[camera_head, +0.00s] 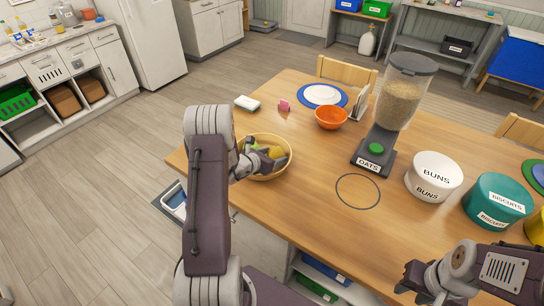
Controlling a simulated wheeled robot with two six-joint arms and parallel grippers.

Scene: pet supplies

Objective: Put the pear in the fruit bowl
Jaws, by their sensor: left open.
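The fruit bowl (264,176) is a yellow round bowl near the left edge of the wooden table. A yellow-green fruit (276,152) that looks like the pear shows inside it, partly hidden by my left gripper. My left gripper (268,160) is open and reaches over the bowl from the left, its fingers down at the fruit. Whether the fingers touch the fruit is hard to tell. My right gripper (414,284) hangs at the lower right by the table's front edge, apart from the bowl; its finger gap is unclear.
An orange bowl (331,118), a blue-rimmed plate (323,95) and a pink item (284,105) stand behind. An oats dispenser (378,146), a white buns tin (434,177) and a teal biscuits tin (494,201) stand to the right. The front middle tabletop is clear around a dark ring (358,206).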

